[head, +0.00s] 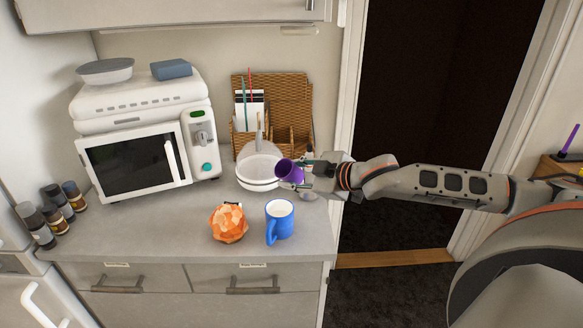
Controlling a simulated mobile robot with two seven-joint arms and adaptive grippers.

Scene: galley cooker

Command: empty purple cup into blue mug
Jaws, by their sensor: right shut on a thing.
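The purple cup (289,171) is held in my right gripper (307,174), above the counter and tilted with its mouth toward the left. The gripper is shut on the cup. The blue mug (281,225) stands upright on the counter near its front edge, below and slightly left of the cup. Its handle is at the front left, and something pale shows inside it. The cup is apart from the mug. What is inside the cup cannot be made out. My left gripper is not in view.
An orange faceted object (228,223) stands left of the mug. A white pan (258,166) sits behind the cup, before a wicker holder (291,97). A white microwave (139,158) and several jars (56,202) are at left. The counter front (150,230) is clear left of the orange object.

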